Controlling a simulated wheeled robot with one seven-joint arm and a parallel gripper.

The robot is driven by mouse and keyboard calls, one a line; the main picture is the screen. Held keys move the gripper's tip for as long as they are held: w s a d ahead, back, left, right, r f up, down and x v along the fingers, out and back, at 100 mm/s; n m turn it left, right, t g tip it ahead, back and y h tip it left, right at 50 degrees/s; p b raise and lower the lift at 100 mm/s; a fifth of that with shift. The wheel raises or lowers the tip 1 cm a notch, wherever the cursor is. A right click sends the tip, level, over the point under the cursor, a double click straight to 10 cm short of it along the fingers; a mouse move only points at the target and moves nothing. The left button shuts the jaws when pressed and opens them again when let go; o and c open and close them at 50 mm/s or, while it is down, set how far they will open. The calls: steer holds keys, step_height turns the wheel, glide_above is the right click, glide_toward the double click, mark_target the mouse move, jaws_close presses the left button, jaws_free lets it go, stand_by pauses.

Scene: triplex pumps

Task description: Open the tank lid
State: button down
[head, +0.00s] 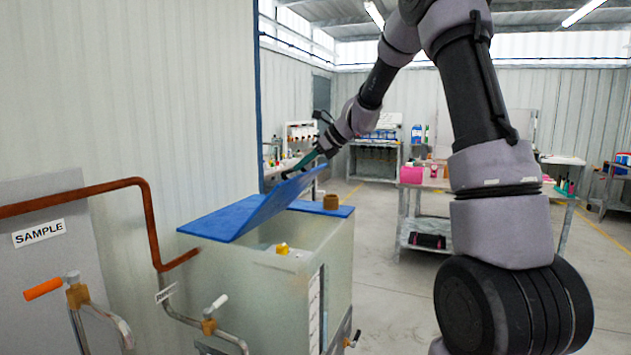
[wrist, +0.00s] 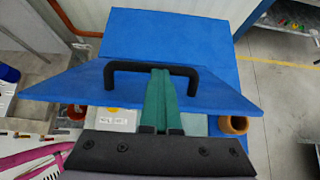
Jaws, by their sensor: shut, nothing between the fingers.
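The tank (head: 318,240) is a pale box standing by the wall. Its blue lid (head: 235,218) is tilted up, partly open, with a gap above the tank's front part. In the wrist view the lid (wrist: 75,82) slants across the picture and carries a black handle (wrist: 125,66). My gripper (head: 297,169) is at the raised edge of the lid in the head view. Its green fingers (wrist: 160,75) are shut together, with nothing held, and their tips overlap the handle bar in the wrist view. I cannot tell whether they touch the handle or the lid.
Copper pipes (head: 150,215) and valve handles (head: 215,305) stand at the left. Workbenches (head: 430,185) are behind.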

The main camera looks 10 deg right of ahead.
steer(key=w+a+r+g+h, duration=0.1)
steer(key=w+a+r+h, duration=0.1)
steer(key=w+a, duration=0.3)
steer(key=w+a+r+g+h, duration=0.1)
steer(key=w+a, duration=0.4)
steer(key=a, duration=0.6)
steer(key=shift+w+r+g+h, duration=0.25)
steer(key=shift+r+g+h, duration=0.2)
steer(key=shift+r, duration=0.25)
steer(key=shift+d, duration=0.1)
